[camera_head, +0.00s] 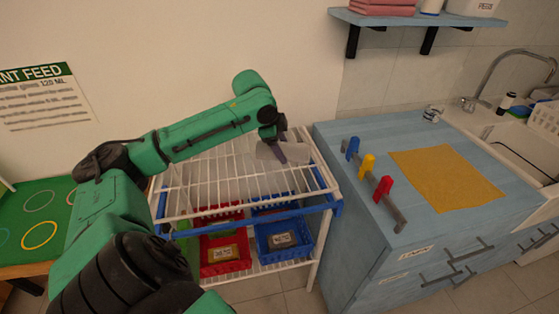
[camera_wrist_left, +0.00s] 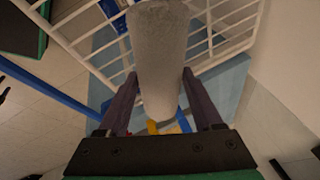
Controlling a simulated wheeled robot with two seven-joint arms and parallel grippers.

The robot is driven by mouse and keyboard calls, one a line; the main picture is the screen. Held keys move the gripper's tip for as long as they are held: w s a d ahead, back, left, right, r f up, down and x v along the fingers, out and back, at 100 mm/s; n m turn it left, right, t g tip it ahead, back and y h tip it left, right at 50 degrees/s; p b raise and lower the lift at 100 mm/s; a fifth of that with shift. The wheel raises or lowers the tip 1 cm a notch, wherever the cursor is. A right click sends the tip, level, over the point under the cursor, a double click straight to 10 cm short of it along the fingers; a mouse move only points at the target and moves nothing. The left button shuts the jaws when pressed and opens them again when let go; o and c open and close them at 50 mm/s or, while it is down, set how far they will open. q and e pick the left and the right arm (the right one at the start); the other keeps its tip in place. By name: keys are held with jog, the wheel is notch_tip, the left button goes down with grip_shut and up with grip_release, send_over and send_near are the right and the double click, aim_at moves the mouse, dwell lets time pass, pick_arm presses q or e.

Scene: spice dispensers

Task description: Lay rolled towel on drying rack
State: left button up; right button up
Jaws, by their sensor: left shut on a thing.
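The rolled towel (camera_head: 296,154) is a pale grey roll at the right back part of the white drying rack (camera_head: 180,214). My left gripper (camera_head: 281,150) is shut on it from above. In the left wrist view, the towel (camera_wrist_left: 160,50) sits between the two dark fingers of my left gripper (camera_wrist_left: 160,97), with white rack bars (camera_wrist_left: 225,22) behind it. I cannot tell whether the towel touches the bars. My right gripper is not in view.
Red (camera_head: 222,254) and blue (camera_head: 285,238) baskets sit below the rack's top. A blue counter (camera_head: 345,133) on the right holds a peg rail (camera_head: 385,200) and a yellow cloth (camera_head: 445,178). A sink (camera_head: 520,147) is farther right. The rack's left part is clear.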

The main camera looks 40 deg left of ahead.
pick_arm(q)
notch_tip(320, 180, down, 4)
jog(key=shift+f, duration=0.25)
jog(key=shift+s+f, duration=0.1)
jog(key=shift+f, duration=0.2)
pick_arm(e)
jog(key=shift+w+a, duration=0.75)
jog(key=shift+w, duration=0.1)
pick_arm(q)
jog(key=o, duration=1.5)
jog(key=shift+f, duration=0.1)
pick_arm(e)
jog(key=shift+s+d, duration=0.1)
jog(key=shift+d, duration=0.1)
